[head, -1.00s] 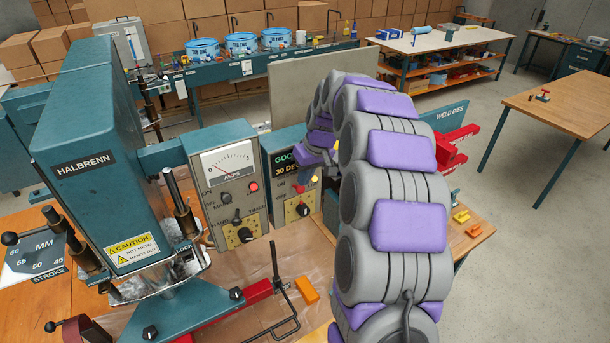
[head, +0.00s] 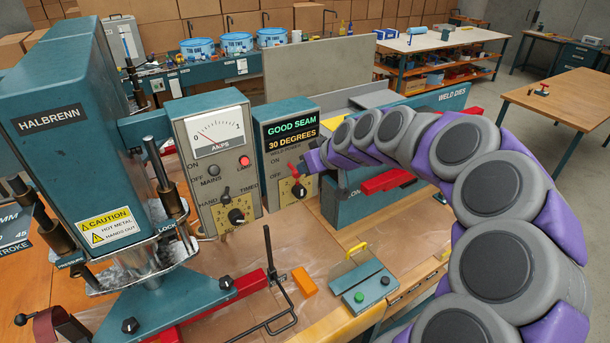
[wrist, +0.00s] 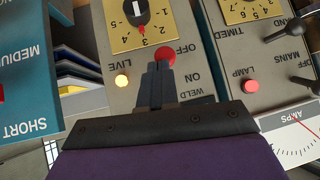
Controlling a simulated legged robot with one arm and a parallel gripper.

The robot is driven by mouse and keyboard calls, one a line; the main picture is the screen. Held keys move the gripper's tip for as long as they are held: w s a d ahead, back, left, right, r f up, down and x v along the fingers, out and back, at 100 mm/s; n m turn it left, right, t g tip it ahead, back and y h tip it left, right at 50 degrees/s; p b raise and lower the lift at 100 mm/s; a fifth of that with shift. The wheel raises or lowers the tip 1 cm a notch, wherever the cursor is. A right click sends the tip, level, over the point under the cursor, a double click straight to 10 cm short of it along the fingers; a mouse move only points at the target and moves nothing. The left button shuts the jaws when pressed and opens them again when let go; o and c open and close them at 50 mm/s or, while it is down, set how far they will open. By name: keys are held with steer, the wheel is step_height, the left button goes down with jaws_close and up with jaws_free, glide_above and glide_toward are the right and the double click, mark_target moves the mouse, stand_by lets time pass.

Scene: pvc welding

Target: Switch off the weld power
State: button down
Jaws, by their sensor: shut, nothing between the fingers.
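The weld power box (head: 289,140) has a display reading "GOOD SEAM 30 DEGREES". Its red-tipped weld switch (head: 292,167) sits above a yellow dial plate (head: 286,194). In the wrist view, which looks upside down, the red knob (wrist: 166,56) lies beside the OFF label, with ON nearby. The LIVE lamp (wrist: 121,81) looks lit. My gripper (wrist: 158,67) is shut and empty, its fingertips right at the red knob; whether they touch cannot be told. In the head view my gripper (head: 305,167) is small at the switch, partly hidden by its wrist.
A second grey box with an amps meter (head: 219,135), a MAINS switch and a red lamp stands left of it. The green Halbrenn machine (head: 70,130) is further left. A weld dies rack (head: 349,205) is close on the right.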

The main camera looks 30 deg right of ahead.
steer(key=shift+s+f+t+b, duration=0.15)
steer(key=shift+f+t+b, duration=0.4)
steer(key=shift+b, duration=0.2)
steer(key=shift+r, duration=0.8)
steer(key=shift+r, duration=0.1)
